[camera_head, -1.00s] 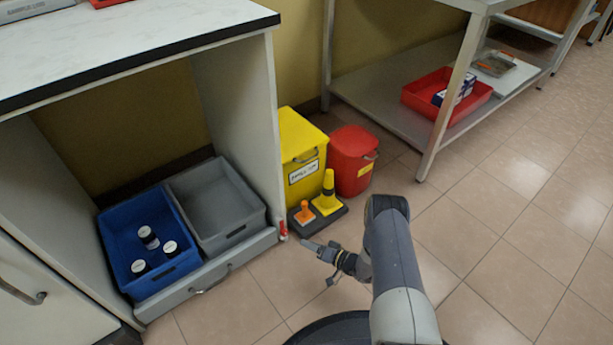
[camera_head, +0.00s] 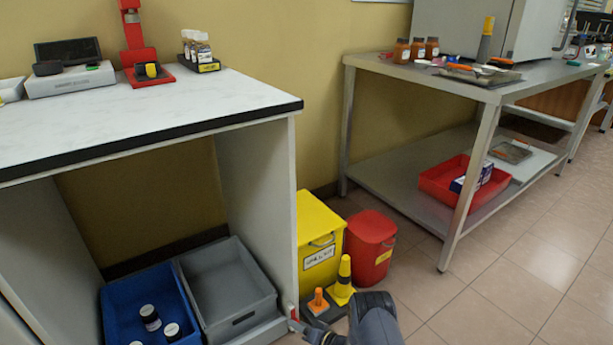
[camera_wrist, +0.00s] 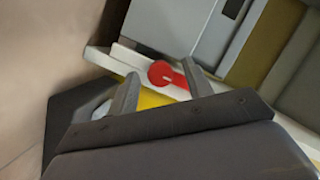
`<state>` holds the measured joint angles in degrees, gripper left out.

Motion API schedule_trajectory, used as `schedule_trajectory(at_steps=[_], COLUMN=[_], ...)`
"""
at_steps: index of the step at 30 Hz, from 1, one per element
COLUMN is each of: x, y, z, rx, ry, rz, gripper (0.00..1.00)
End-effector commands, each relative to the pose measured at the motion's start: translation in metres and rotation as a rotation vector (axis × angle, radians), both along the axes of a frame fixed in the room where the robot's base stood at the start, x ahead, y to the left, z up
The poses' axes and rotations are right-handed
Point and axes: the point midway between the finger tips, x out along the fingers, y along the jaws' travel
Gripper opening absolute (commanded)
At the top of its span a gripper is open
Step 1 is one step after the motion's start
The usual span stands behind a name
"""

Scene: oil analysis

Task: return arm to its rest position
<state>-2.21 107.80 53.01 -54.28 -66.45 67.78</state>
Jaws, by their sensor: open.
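My arm (camera_head: 375,318) shows at the bottom edge of the head view, in front of the cones and bins. My gripper (camera_head: 302,328) is small there, close to the front edge of the white bench's side panel, and partly cut off. In the wrist view my gripper (camera_wrist: 161,70) has its two fingers apart, with nothing visibly held. A round red part (camera_wrist: 162,73) shows beyond the fingers. A small red part (camera_head: 293,313) is also on the panel edge in the head view; I cannot tell whether the gripper touches it.
A blue bin (camera_head: 107,312) with black-capped bottles (camera_head: 150,317) and a grey bin (camera_head: 264,303) sit under the bench. A yellow bin (camera_head: 318,230), red bin (camera_head: 370,240) and cones (camera_head: 344,278) stand right of it. A steel table (camera_head: 385,66) is behind. Floor (camera_head: 530,300) at right is clear.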

Motion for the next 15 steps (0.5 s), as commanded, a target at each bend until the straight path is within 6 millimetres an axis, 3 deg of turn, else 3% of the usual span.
schedule_trajectory(at_steps=[9, 15], x=[0.0, -0.02], y=[-0.002, -0.03], z=[0.001, 0.011], rx=[0.026, 0.026], ry=[0.016, 0.019], rz=[-0.001, -0.006], gripper=[0.48, 0.48])
